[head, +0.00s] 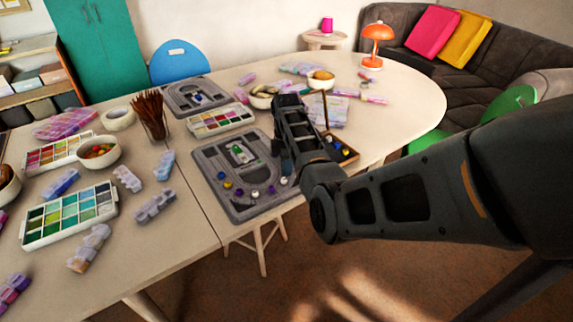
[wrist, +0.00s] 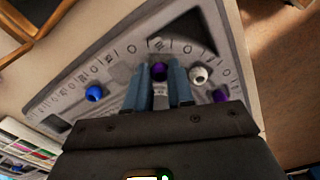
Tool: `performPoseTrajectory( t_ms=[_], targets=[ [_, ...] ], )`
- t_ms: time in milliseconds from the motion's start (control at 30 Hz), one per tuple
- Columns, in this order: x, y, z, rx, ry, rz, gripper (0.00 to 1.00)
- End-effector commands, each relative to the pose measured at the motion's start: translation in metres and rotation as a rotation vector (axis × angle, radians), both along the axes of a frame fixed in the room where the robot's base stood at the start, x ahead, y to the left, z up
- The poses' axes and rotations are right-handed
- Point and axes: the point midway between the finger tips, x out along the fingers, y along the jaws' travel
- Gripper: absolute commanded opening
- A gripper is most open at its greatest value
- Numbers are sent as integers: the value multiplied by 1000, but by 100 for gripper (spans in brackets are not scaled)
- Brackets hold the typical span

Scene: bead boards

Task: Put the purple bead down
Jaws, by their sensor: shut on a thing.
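The purple bead (wrist: 158,70) is between the fingertips of my gripper (wrist: 160,82) in the wrist view, low over the grey bead board (wrist: 115,70). I cannot tell whether it touches the board. In the head view my gripper (head: 286,166) is over the right side of the near bead board (head: 213,160), and the held bead cannot be made out there. On the board, a white bead (wrist: 199,75) and another purple bead (wrist: 220,95) are right of the fingers in the wrist view. A blue bead (wrist: 94,93) is to the left.
A wooden tray (head: 350,157) with a few beads stands just right of the board. A second grey board (head: 177,105), a paint-coloured bead case (head: 221,119) and a cup of brown sticks (head: 153,128) stand behind and left. Several bead boxes crowd the left table.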

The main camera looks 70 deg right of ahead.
Motion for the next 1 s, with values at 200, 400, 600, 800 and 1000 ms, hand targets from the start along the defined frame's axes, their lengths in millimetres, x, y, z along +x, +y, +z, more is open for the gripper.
performPoseTrajectory(
  t_ms=[200, 400, 600, 800, 1000],
  targets=[
    [0, 0, -1, 0, 0, 0, 0],
    [0, 0, -6, 0, 0, 0, 0],
    [-1, 0, -12, 0, 0, -1, 0],
    [-2, 1, -17, 2, 2, -1, 24],
    [-3, 3, -20, 8, 7, -1, 33]
  ],
)
